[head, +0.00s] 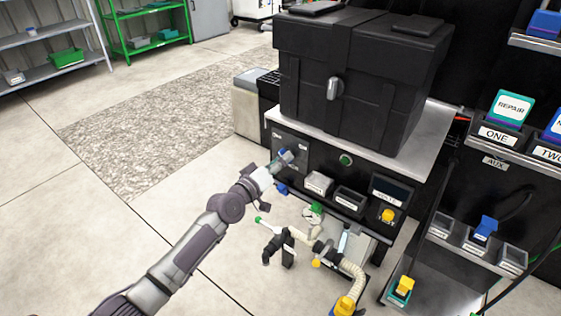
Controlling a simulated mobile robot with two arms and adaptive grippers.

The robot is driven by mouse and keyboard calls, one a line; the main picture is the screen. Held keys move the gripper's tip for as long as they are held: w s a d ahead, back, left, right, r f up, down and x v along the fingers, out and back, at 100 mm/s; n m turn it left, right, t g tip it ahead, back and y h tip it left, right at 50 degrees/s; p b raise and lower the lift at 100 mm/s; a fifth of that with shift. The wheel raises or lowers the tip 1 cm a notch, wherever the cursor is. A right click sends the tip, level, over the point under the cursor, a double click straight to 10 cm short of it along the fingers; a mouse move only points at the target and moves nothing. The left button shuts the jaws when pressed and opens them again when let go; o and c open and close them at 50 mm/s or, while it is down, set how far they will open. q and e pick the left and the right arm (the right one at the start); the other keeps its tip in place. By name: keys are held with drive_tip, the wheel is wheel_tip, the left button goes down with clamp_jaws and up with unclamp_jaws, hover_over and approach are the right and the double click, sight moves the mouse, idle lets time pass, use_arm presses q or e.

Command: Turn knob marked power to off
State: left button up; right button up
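My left gripper (285,158) is at the dark control panel (291,142) on the left part of the bench front. Its arm comes in from the lower left. The fingertips touch or nearly touch the panel; I cannot tell which. No power knob shows clearly, and the gripper covers part of the panel where a knob could be. Small pale labels on the panel are too small to read. Whether the fingers are open or shut is too small to tell. My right gripper is not in view.
A large black tote (362,75) with a grey latch stands on the bench top (425,130). A green button (345,160), small bins (318,184) and a yellow knob (387,215) are on the bench front. Hoses and valves (300,238) stand below. Floor at left is clear.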

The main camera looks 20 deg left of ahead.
use_arm(q)
drive_tip(key=shift+s, duration=0.1)
drive_tip(key=v, duration=1.1)
drive_tip(key=shift+s+a, duration=0.15)
drive_tip(key=shift+s, duration=0.25)
drive_tip(key=shift+r, duration=0.1)
